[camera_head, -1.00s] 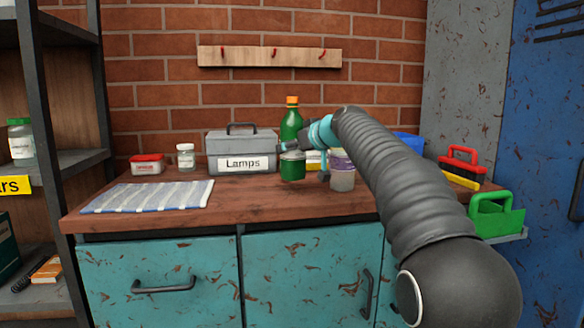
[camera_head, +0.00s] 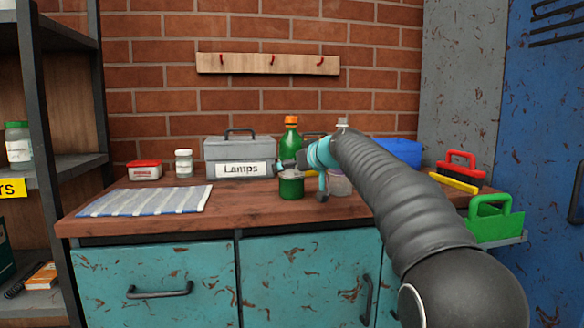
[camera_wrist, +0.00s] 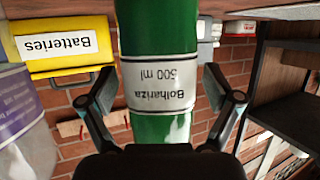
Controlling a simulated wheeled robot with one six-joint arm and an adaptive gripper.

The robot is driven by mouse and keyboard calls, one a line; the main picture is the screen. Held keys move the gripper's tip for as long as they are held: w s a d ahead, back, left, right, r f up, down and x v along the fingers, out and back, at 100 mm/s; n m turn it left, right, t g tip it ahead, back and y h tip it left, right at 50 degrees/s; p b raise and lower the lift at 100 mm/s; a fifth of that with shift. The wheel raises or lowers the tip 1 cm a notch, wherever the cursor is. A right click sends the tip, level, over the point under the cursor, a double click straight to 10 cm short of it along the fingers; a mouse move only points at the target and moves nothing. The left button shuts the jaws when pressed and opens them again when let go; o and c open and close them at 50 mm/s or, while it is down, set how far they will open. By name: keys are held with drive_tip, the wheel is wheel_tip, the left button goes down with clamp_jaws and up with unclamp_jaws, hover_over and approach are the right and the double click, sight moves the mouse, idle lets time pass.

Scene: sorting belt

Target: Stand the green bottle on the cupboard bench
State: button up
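The green bottle (camera_head: 291,188) has an orange cap and a white label and stands upright over the cupboard bench (camera_head: 240,205), right of the Lamps box. Its base is at or very close to the bench top; I cannot tell if it touches. My gripper (camera_head: 290,165) comes from the right at the bottle's middle and hides part of it. In the wrist view, which is upside down, the bottle (camera_wrist: 160,85) fills the space between my two fingers (camera_wrist: 160,90).
A grey Lamps box (camera_head: 240,150) stands to the left, a labelled clear container (camera_head: 339,186) close on the right. A yellow Batteries box (camera_wrist: 65,45) is behind. A striped cloth (camera_head: 145,201), red-lidded tub (camera_head: 144,171) and small jar (camera_head: 184,163) are further left. Blue bin (camera_head: 400,151) right.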

drive_tip(key=shift+r, duration=0.1)
drive_tip(key=shift+r+p, duration=0.2)
drive_tip(key=shift+p, duration=0.1)
drive_tip(key=b+v, duration=0.1)
drive_tip(key=v, duration=1.1)
drive_tip(key=shift+f, duration=0.15)
drive_tip(key=shift+d, duration=0.1)
drive_tip(key=s+d+f+m+g+h, duration=0.1)
drive_tip(key=s+d+f, duration=0.4)
drive_tip(key=s+f, duration=0.6)
drive_tip(key=s+d+f+m+g+h, duration=0.2)
drive_tip(key=s+d+f+m+h, duration=0.2)
drive_tip(key=s+f, duration=0.7)
drive_tip(key=s+d+f+m+g+h, duration=0.2)
drive_tip(key=s+d+f, duration=0.4)
drive_tip(key=s+f, duration=0.5)
drive_tip(key=s+h, duration=0.1)
drive_tip(key=s, duration=0.6)
drive_tip(key=shift+m+h, duration=0.3)
